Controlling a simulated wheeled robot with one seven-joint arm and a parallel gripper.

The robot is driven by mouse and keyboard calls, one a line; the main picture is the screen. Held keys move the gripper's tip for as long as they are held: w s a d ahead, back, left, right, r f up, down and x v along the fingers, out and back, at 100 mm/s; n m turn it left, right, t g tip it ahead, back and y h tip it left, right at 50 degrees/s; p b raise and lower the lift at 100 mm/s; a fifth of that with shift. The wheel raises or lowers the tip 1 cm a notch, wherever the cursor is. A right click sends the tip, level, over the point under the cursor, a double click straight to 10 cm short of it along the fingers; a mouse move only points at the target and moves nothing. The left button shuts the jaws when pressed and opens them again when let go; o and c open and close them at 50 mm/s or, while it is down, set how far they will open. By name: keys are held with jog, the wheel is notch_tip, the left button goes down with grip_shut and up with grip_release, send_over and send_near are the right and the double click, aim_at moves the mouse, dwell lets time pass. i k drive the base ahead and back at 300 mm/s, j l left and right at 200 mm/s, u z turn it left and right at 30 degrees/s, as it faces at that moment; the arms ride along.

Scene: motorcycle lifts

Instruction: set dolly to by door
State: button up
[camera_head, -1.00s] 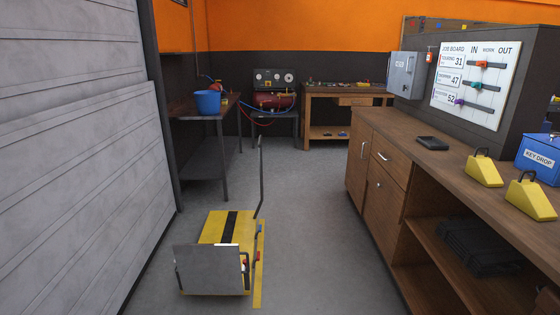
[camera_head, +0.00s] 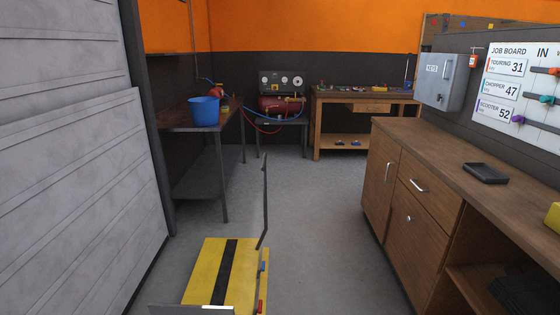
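The dolly (camera_head: 211,272) is a low yellow platform with a black stripe down its middle, on the floor at the bottom of the head view. A thin dark upright handle (camera_head: 265,200) rises at its far right corner. A grey plate (camera_head: 190,310) stands at its near end, mostly cut off by the frame. Small blue and red parts show along its right side. A large grey panelled door (camera_head: 80,160) fills the left side, with a strip of floor between it and the dolly. My gripper is not in view.
A metal table (camera_head: 175,126) with a blue bucket (camera_head: 204,110) stands beyond the door. A red compressor (camera_head: 282,105) and a wooden workbench (camera_head: 365,97) are at the back. A wooden counter (camera_head: 440,165) runs along the right. The floor (camera_head: 315,215) between is clear.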

aim_at(225, 272)
jog(key=i+j+z, duration=0.1)
jog(key=i, duration=2.75)
jog(key=i+u, duration=0.15)
jog(key=i, duration=1.75)
jog(key=i+u, duration=0.15)
jog(key=i, duration=0.8)
jog(key=i+z, duration=0.1)
jog(key=i, duration=1.75)
jog(key=i+u, duration=0.15)
jog(key=i, duration=0.4)
jog(key=i+l+u, duration=0.2)
jog(key=i, duration=0.3)
jog(key=i+u, duration=0.15)
jog(key=i, duration=0.4)
jog(key=u, duration=3.8)
jog(key=k+l, duration=0.05)
